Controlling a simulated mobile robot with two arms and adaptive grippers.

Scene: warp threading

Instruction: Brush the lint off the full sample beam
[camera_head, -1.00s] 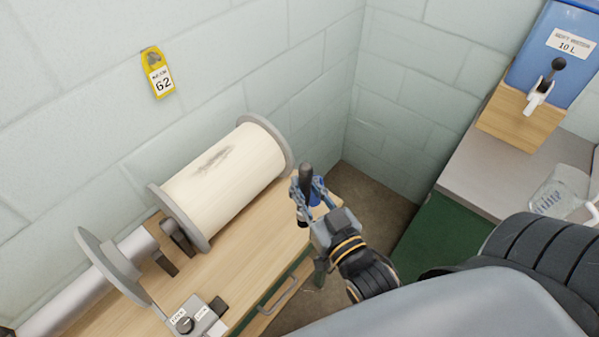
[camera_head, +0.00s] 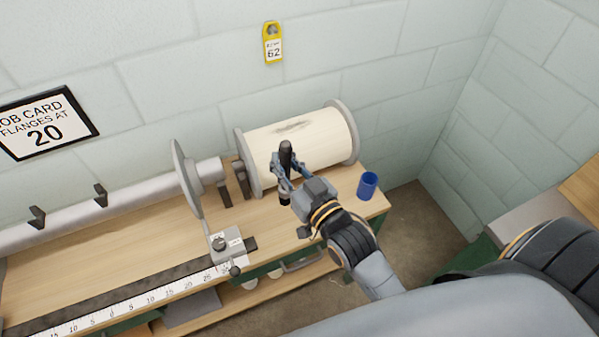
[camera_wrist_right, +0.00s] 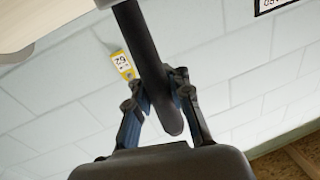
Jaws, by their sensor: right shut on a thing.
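The full sample beam (camera_head: 315,141) is a cream-wound spool between two grey flanges on the wooden bench, by the wall. A dark grey smudge of lint (camera_head: 292,126) lies on its upper surface. My right gripper (camera_head: 285,175) is shut on a dark, upright handle (camera_head: 286,152), in front of the beam in the head view. The handle also shows between the fingers in the right wrist view (camera_wrist_right: 148,65). The handle's lower end is dark and partly hidden by the fingers; I cannot make out bristles. My left gripper is not in view.
A blue cup (camera_head: 367,186) stands at the bench's right end. A grey disc flange (camera_head: 188,178) and a metal tube (camera_head: 125,200) lie left of the beam. A clamp block (camera_head: 227,243) and a ruler (camera_head: 130,308) run along the bench front. A yellow tag (camera_head: 273,43) hangs on the wall.

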